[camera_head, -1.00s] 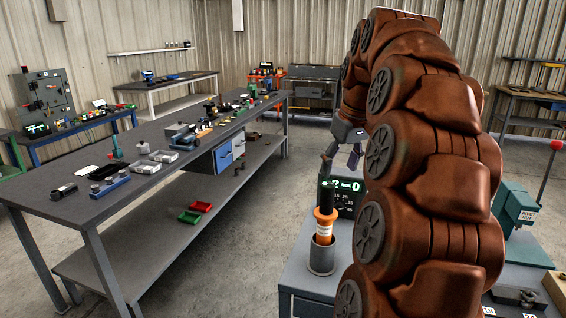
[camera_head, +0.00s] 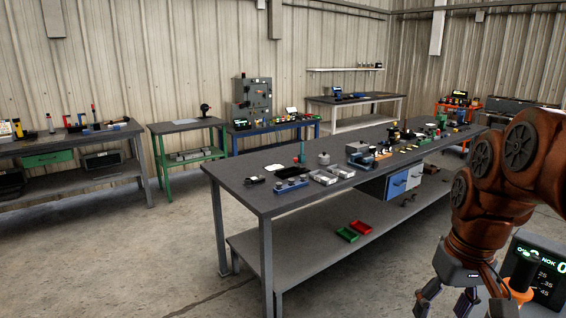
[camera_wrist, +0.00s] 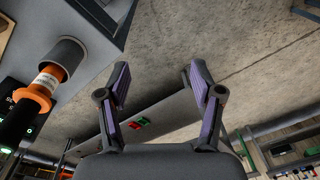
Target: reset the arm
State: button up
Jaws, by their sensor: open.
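My gripper (camera_wrist: 158,88) is open in the wrist view, its two purple-padded fingers spread with nothing between them. Bare concrete floor (camera_wrist: 190,40) lies beyond the fingertips. In the head view, my gripper (camera_head: 450,300) hangs at the lower right below my brown arm, partly cut off by the bottom edge. An orange and black tool (camera_wrist: 35,95) stands in a grey cup (camera_wrist: 70,57) left of my gripper, apart from it. The tool also shows in the head view (camera_head: 519,283).
A long grey workbench (camera_head: 240,180) with several parts on top stands left of my arm. Its lower shelf holds a red bin (camera_head: 361,227) and a green bin (camera_head: 347,234). A display (camera_head: 543,272) reads NOK at the lower right. Floor at the left (camera_head: 110,260) is clear.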

jog(key=s+a+f+g, duration=0.1)
jog(key=s+a+f, duration=0.3)
jog(key=s, duration=0.4)
jog(key=s+a+f+g+p, duration=0.1)
jog(key=s+a+f, duration=0.4)
jog(key=s, duration=0.3)
jog(key=shift+f+h, duration=0.3)
jog(key=shift+f, duration=0.6)
jog(key=shift+a, duration=0.1)
